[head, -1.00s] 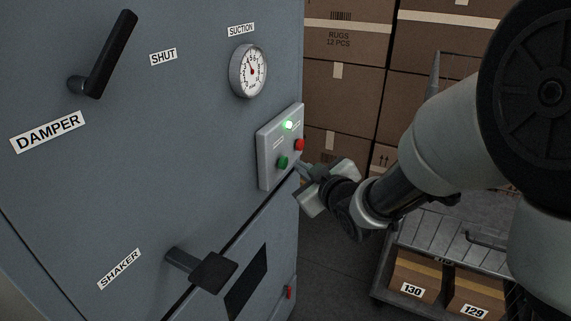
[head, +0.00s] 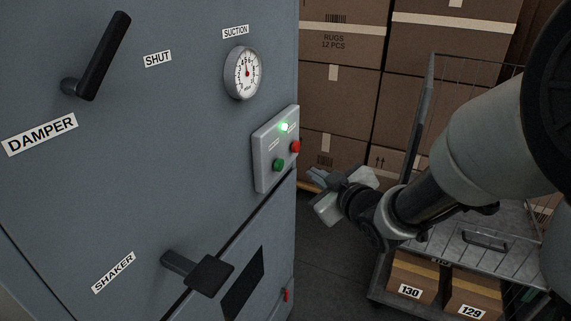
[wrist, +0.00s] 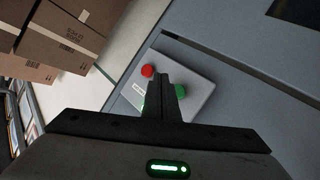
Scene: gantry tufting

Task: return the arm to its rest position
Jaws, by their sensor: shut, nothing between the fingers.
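My gripper (head: 316,179) is shut and empty in the head view, a little to the right of the grey cabinet and apart from it. In the wrist view its closed fingers (wrist: 163,98) stand in front of the button box. The button box (head: 266,163) is on the cabinet's right part, with a lit green lamp (head: 284,127), a red button (head: 295,147) and a green button (head: 278,165). The wrist view also shows the red button (wrist: 147,71) and the green button (wrist: 180,91), partly behind the fingers.
The grey cabinet (head: 180,130) carries a damper handle (head: 103,58), a suction gauge (head: 242,73) and a shaker handle (head: 205,273). Stacked cartons (head: 340,95) stand behind. A wire cart (head: 465,240) with boxes 130 and 129 stands at right, under my arm. Floor shows between.

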